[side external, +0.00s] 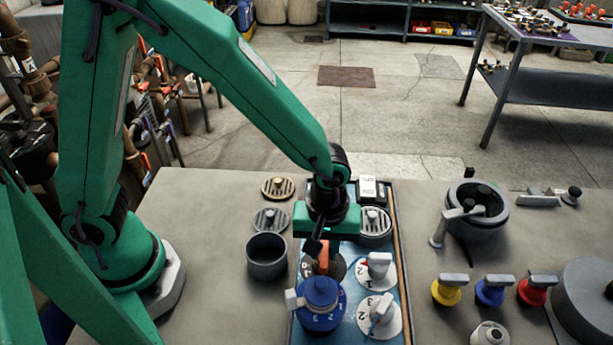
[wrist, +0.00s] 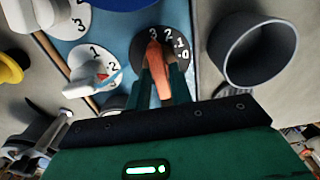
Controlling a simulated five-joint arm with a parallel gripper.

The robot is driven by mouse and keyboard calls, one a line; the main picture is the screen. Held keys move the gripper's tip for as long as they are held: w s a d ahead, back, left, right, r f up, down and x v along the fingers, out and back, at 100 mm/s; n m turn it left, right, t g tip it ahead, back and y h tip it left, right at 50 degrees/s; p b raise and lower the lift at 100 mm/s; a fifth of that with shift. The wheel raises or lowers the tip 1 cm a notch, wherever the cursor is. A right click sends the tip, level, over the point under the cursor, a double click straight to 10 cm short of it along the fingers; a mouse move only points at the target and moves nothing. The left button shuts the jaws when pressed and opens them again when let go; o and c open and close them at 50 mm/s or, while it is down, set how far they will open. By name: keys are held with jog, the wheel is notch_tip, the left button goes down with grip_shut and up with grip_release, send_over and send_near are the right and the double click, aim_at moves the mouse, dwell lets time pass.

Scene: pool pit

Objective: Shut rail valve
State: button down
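A dark round dial with pale numbers (wrist: 134,50) carries an orange valve handle (wrist: 155,62); the handle also shows in the side external view (side external: 323,256). Its narrow end points close to the 3; 2, 1 and 0 follow to the right. No label here names the rail valve. My gripper (wrist: 160,80) reaches down over this dial, with one dark green finger on each side of the orange handle. Whether the fingers press on it is unclear. In the side external view my gripper (side external: 322,240) partly hides the dial.
The blue panel (side external: 347,259) also holds white-handled dials (side external: 379,264) (side external: 379,315) and a large blue valve (side external: 320,303) close to the orange one. A dark open cup (side external: 267,258) stands left. Yellow, blue and red knobs (side external: 489,291) stand right. Bare bench lies between panel and knobs.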

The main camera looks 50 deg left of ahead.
aim_at(325, 252)
jog(key=shift+m, duration=0.5)
jog(key=m, duration=0.3)
jog(key=shift+m, duration=0.3)
jog(key=m, duration=0.4)
jog(key=shift+m, duration=0.3)
jog(key=m, duration=0.9)
jog(key=shift+m, duration=0.3)
jog(key=c, duration=1.4)
grip_release()
jog(key=shift+r, duration=0.1)
jog(key=shift+r, duration=3.85)
